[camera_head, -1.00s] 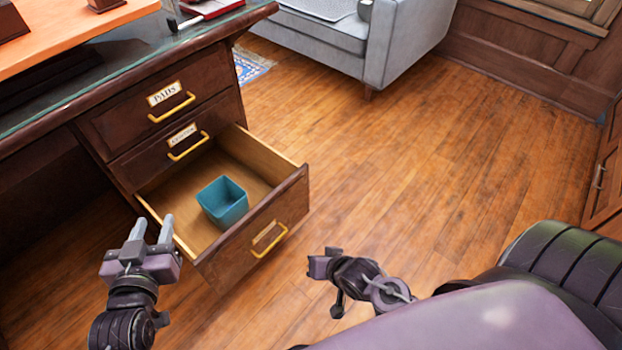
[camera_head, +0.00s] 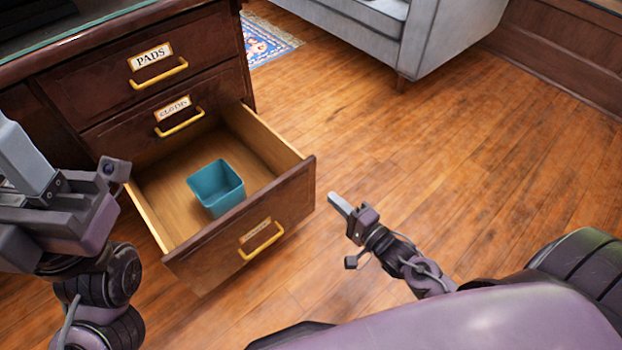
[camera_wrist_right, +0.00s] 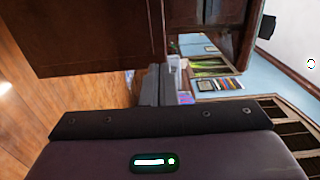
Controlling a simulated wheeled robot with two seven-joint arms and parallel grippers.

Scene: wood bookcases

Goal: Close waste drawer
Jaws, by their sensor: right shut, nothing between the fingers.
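The waste drawer (camera_head: 245,235) is the bottom drawer of the desk and is pulled far out. Its dark wood front has a yellow handle (camera_head: 262,241) and a label too small to read. A teal bin (camera_head: 216,187) stands upright inside. My right gripper (camera_head: 340,203) is shut and empty, to the right of the drawer front and apart from it. Its closed fingers (camera_wrist_right: 160,86) also show in the right wrist view, beside dark wood panels. My left gripper (camera_head: 22,158) is large at the left edge, left of the drawer, partly cut off.
Above it, the drawers labelled PADS (camera_head: 150,66) and, less clearly, another label (camera_head: 180,118) are closed. A grey sofa (camera_head: 440,40) and a patterned rug (camera_head: 265,42) are at the back. The wooden floor right of the drawer is clear.

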